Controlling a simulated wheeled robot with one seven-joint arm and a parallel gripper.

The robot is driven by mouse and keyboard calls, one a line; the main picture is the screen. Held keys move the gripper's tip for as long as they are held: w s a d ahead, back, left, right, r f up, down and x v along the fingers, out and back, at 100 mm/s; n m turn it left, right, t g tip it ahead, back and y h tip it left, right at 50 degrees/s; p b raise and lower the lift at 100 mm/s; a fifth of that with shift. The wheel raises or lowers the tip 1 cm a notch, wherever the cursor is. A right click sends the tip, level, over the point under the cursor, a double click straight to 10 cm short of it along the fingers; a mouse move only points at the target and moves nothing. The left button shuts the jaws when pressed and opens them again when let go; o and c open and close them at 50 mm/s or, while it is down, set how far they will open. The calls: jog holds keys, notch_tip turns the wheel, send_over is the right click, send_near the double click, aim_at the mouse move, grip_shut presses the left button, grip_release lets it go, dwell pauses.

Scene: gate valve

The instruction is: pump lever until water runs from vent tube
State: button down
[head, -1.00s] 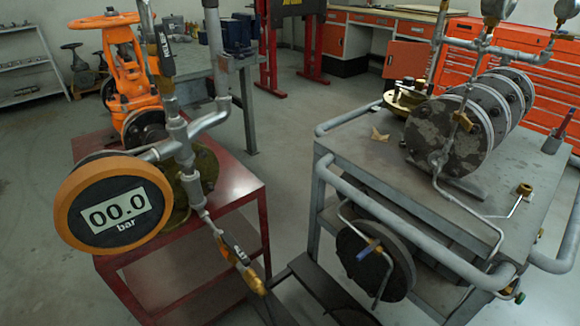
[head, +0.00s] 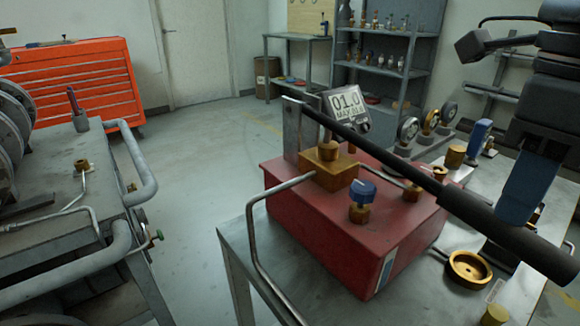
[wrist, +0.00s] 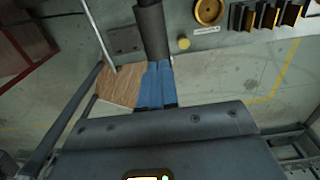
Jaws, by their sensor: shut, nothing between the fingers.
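The pump lever (head: 385,150) is a long black bar with a thick dark grip (head: 505,235). It slopes down to the right across the red pump box (head: 320,240). The grip also shows at the top of the wrist view (wrist: 152,30). My gripper (head: 512,215) is shut and empty, its blue fingers pointing down at the grip. In the wrist view the fingers (wrist: 155,82) are together, close to the grip's end; whether they touch it I cannot tell. The pump display (head: 346,103) reads 01.0, with a smaller MAX line.
The box stands on a grey table (head: 240,245) with a brass ring (head: 468,268) and gauges (head: 408,130) on it. A bent metal pipe (head: 252,235) leaves its left side. A blue-topped knob (head: 362,192) sits under the lever. Open floor (head: 195,190) separates a grey cart (head: 115,215) at left.

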notch_tip(320, 180, down, 3)
jog(key=shift+r+b, duration=0.15)
jog(key=shift+b, duration=0.75)
jog(key=shift+r+p, duration=0.4)
jog(key=shift+r, duration=0.1)
notch_tip(320, 180, up, 12)
jog(key=p, duration=0.6)
jog(key=shift+r, duration=0.25)
